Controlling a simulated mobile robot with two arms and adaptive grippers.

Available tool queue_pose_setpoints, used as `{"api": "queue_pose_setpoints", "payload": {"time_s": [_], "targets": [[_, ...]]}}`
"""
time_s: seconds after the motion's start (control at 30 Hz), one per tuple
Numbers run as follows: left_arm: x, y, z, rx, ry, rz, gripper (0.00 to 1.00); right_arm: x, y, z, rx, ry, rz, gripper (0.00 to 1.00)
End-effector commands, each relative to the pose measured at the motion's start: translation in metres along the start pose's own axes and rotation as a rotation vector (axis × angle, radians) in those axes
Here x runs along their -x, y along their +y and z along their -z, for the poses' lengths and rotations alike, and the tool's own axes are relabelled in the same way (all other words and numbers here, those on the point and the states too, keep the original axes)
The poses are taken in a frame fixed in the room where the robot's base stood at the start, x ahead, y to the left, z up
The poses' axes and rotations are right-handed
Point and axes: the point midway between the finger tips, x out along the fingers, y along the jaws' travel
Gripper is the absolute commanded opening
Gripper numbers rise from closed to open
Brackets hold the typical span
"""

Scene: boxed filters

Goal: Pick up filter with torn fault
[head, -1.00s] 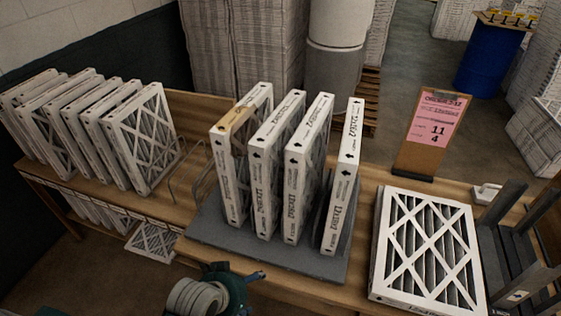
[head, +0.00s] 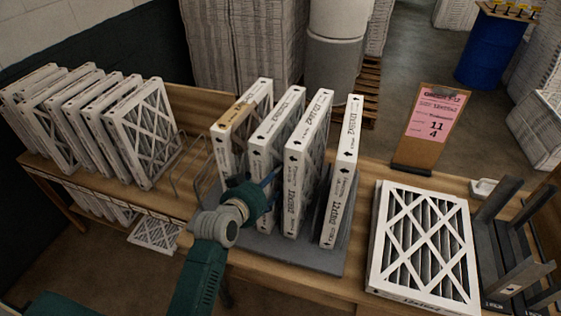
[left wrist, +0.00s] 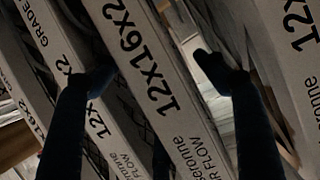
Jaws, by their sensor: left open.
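Several white-framed filters stand upright in a grey rack in the head view: the leftmost (head: 228,150) with a brown patch on its top corner, a second (head: 264,150), a third (head: 297,180) and a fourth (head: 341,190). I cannot make out a tear on any; their pleated faces are mostly hidden. My left gripper (head: 268,184) is open at the fronts of the second and third filters. In the left wrist view, its dark fingers (left wrist: 155,78) lie either side of a filter edge marked 12x16x2 (left wrist: 150,85), with no clear contact. My right gripper is out of view.
The grey rack base (head: 290,250) sits on a wooden table. More filters (head: 140,135) stand in a row at left. A filter (head: 422,245) lies flat at right beside an empty dark rack (head: 508,240). A pink order sign (head: 433,125) stands behind.

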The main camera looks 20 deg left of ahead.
Motion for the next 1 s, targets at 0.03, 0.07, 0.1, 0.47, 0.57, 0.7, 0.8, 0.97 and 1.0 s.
{"api": "queue_pose_setpoints", "payload": {"time_s": [0.03, 0.07, 0.1, 0.47, 0.57, 0.7, 0.8, 0.97, 1.0], "targets": [[-0.004, 0.000, 0.002, 0.002, -0.001, 0.000, 0.73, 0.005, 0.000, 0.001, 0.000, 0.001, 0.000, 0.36], [-0.007, 0.000, 0.003, 0.002, -0.001, 0.000, 0.73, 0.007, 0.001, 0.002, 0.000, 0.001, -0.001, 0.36], [-0.012, 0.001, 0.003, 0.001, -0.002, 0.000, 0.73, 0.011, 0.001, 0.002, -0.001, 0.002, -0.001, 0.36], [-0.049, 0.001, -0.001, -0.001, -0.001, 0.000, 0.73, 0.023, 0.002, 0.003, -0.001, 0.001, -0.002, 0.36], [-0.050, 0.001, -0.002, -0.001, 0.000, 0.000, 0.73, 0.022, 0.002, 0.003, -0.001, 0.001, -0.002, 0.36], [-0.049, 0.001, -0.002, 0.000, 0.000, 0.000, 0.69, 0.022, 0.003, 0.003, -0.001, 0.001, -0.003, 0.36], [-0.049, 0.001, -0.002, 0.000, 0.000, 0.000, 0.49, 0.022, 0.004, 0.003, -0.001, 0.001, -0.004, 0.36], [-0.049, 0.001, -0.002, 0.000, -0.001, 0.000, 0.19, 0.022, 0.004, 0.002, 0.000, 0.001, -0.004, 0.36], [-0.049, 0.001, 0.000, 0.000, 0.002, 0.000, 0.19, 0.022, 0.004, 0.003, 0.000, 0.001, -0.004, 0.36]]}}
